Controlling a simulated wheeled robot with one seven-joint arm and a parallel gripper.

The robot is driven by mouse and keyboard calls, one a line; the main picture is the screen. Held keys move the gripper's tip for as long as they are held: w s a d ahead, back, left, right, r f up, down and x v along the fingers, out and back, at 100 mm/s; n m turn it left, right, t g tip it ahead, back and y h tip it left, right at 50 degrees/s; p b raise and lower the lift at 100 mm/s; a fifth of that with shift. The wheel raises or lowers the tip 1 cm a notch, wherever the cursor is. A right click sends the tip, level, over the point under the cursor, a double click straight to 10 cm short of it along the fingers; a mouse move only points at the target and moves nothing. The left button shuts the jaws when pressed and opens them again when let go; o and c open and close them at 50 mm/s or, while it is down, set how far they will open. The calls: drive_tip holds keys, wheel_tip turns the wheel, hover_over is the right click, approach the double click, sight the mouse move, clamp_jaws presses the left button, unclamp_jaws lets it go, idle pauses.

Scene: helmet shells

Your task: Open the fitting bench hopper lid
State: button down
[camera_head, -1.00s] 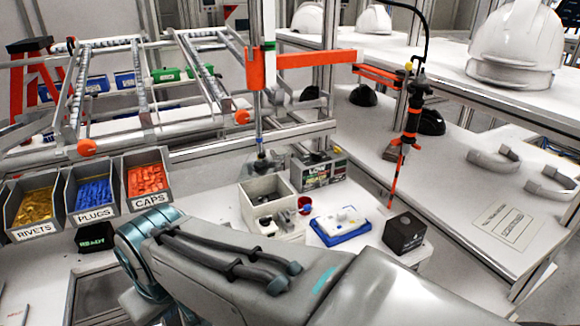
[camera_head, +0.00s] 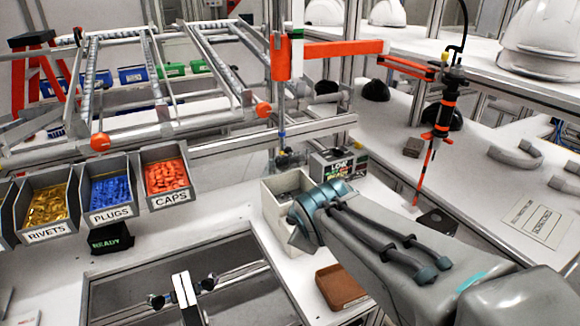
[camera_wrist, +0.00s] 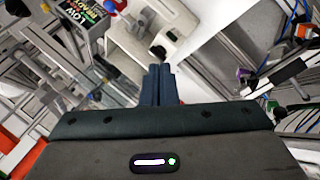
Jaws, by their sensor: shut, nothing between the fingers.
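My gripper (camera_wrist: 158,70) shows at the middle of the wrist view, its two dark blue fingers together and empty. In the head view my forearm comes in from the right and hides the gripper. A white open-topped box (camera_head: 270,215) stands on the bench, partly behind my wrist. I cannot tell whether this box is the hopper, and I see no clear lid. In the wrist view a pale box-like part (camera_wrist: 168,40) with a dark opening lies beyond the fingertips.
Bins of rivets (camera_head: 46,234), plugs (camera_head: 110,213) and caps (camera_head: 170,197) line the left. A printed box (camera_head: 338,163) stands behind the white box. A brown tray (camera_head: 341,288) lies below my forearm. A metal frame (camera_head: 262,268) surrounds an opening at the front. An orange-black tool (camera_head: 440,130) hangs right.

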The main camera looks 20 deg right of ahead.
drive_tip(key=w+d+n+t+h+b, duration=0.1)
drive_tip(key=w+d+n+t, duration=0.2)
drive_tip(key=d+n, duration=0.25)
drive_tip(key=n+t+y+b, duration=0.3)
drive_tip(key=n+t+y, duration=0.2)
drive_tip(key=n, duration=1.8)
approach(290, 159)
wheel_tip(290, 159, down, 3)
drive_tip(key=w, duration=0.3)
drive_tip(key=shift+w+a+r+p, duration=0.2)
drive_tip(key=shift+w+r+p, duration=0.35)
drive_tip(key=shift+w, duration=0.1)
drive_tip(key=shift+w+a+r+p, duration=0.15)
drive_tip(key=shift+w+r+p, duration=0.35)
drive_tip(key=shift+w, duration=0.15)
drive_tip(key=shift+r, duration=0.1)
